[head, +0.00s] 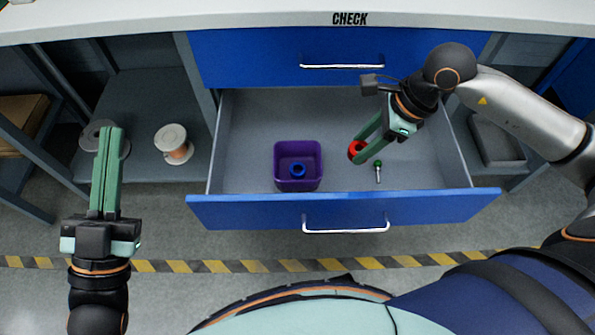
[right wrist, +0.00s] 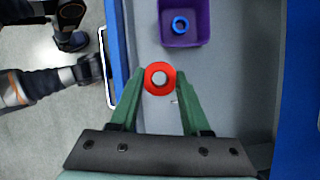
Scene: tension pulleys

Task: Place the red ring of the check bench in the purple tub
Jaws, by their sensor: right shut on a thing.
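The red ring (head: 355,148) is held between the fingertips of my right gripper (head: 363,151), inside the open blue drawer under the CHECK bench. In the right wrist view the red ring (right wrist: 159,66) sits between both green fingertips, with grey showing through its middle. The purple tub (head: 298,149) stands in the drawer, left of the ring and apart from it, with a blue ring (head: 298,170) inside. The tub also shows in the right wrist view (right wrist: 185,39). My left gripper (head: 110,132) has its fingers together and is empty, outside the drawer at the left.
The drawer front (head: 260,212) forms a raised edge. A closed drawer (head: 250,58) is above. A white spool (head: 174,144) stands on the left shelf. The drawer floor around the tub is clear.

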